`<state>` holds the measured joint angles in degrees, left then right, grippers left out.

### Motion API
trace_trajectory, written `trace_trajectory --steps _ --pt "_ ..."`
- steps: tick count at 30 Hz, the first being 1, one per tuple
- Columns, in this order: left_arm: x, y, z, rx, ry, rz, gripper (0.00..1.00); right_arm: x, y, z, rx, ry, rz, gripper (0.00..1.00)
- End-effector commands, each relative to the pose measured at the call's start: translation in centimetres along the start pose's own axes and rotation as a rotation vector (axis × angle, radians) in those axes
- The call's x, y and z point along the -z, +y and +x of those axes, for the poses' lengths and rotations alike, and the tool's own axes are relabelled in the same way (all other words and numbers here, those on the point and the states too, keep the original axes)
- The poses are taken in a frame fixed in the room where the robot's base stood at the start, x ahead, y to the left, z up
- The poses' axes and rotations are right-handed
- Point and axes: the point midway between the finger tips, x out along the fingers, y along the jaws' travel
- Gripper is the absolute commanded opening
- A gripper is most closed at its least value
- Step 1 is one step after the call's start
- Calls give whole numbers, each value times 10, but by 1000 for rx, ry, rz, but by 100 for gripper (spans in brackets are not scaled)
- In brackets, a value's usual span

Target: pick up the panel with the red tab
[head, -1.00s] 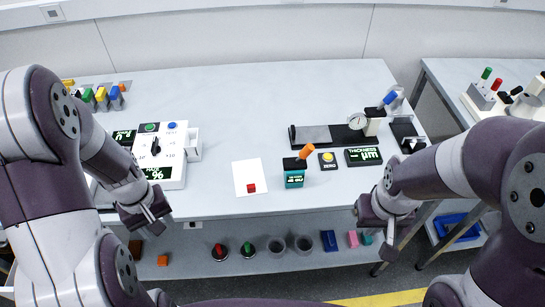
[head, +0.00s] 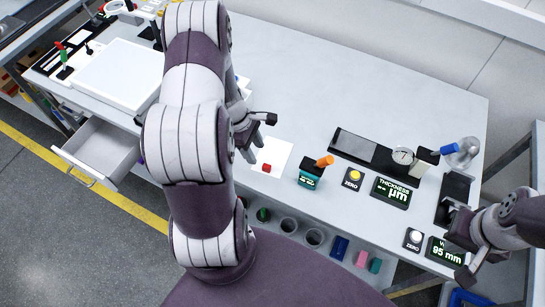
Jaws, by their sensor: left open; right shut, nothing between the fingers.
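The panel (head: 281,153) is a thin white sheet lying flat on the table, with a small red tab (head: 266,168) near its front edge. My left gripper (head: 252,149) is open and empty. It is at the panel's left side, and its fingers overlap the panel's left edge in the picture; I cannot tell whether they touch it. My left arm fills the left middle of the view. My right gripper (head: 466,270) is shut and empty, by the table's right front corner, away from the panel.
An open drawer (head: 104,150) juts out at left. The table behind the panel is clear.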

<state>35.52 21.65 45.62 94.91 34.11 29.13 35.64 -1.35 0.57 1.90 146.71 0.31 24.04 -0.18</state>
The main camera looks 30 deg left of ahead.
Motion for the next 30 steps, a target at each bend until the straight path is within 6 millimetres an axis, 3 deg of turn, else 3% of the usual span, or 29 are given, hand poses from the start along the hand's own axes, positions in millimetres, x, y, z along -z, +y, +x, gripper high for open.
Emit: trace_trajectory --steps 13,21,22,26,30 --pt "-1 0 71 2 1 5 49 2 0 -13 0 0 0 0" --pt "-1 1 79 0 2 5 49 2 0 -13 0 0 0 0" --pt "-1 1 79 0 2 5 46 2 0 -13 0 0 0 0" --pt "-1 1 79 0 2 5 3 2 0 -13 0 0 0 0" --pt "-1 1 79 0 2 5 0 2 0 -13 0 0 0 0"
